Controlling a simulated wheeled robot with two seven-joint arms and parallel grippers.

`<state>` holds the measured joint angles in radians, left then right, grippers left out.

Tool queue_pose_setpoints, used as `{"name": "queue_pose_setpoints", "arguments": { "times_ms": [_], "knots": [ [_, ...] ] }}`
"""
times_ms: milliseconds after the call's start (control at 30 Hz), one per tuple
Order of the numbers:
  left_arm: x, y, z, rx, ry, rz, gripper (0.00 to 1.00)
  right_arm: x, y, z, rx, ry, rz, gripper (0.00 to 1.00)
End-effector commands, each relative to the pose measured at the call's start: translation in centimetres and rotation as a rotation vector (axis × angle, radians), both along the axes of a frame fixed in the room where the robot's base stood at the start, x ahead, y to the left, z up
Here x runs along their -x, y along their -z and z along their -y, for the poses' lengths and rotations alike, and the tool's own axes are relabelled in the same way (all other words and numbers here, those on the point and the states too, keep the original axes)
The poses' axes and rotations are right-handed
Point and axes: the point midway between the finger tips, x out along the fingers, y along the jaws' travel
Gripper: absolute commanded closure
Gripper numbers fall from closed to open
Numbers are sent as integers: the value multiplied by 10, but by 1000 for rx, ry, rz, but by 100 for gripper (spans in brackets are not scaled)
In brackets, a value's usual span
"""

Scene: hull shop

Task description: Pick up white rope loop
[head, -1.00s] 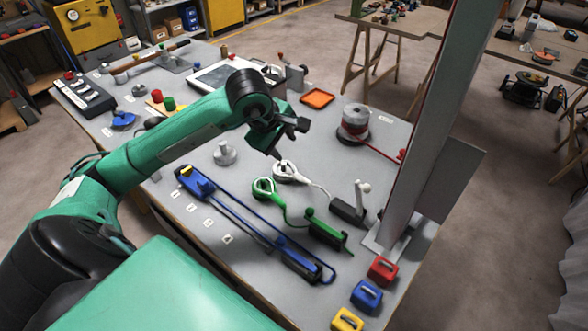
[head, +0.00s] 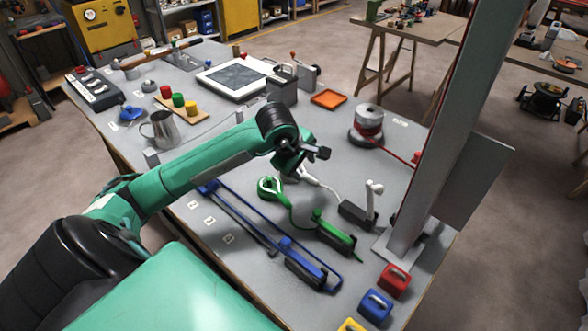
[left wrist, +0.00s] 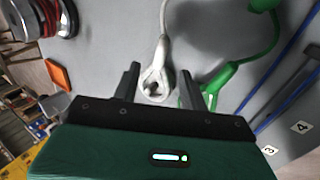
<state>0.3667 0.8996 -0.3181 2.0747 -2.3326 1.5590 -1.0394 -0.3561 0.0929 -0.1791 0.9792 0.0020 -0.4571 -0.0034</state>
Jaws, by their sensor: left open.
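The white rope loop (left wrist: 155,82) shows in the left wrist view, its eye between the spread fingers of my left gripper (left wrist: 160,74). Its white tail runs up and away from the fingers. In the head view, my left gripper (head: 306,160) hides most of the eye, and only the white tail (head: 320,187) shows clearly, leading to a dark block. The left gripper is open and empty. I cannot tell how high the fingers are above the loop. My right gripper is not in view.
A green rope loop (head: 268,188) lies close on the left. A long blue rope (head: 262,224) lies beyond it. An orange tray (head: 328,99) lies farther back.

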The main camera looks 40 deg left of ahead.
Motion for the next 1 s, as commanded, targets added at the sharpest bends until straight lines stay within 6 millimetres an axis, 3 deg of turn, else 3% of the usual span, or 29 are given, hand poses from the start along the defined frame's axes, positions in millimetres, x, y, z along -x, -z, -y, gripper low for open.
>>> {"name": "queue_pose_setpoints", "arguments": {
  "times_ms": [600,933,1000],
  "knots": [
    [-27,58,0,1,0,-1,56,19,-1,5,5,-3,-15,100],
    [-30,65,0,0,1,1,56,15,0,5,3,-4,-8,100],
    [-30,65,0,0,1,1,68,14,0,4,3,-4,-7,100]
  ]
}}
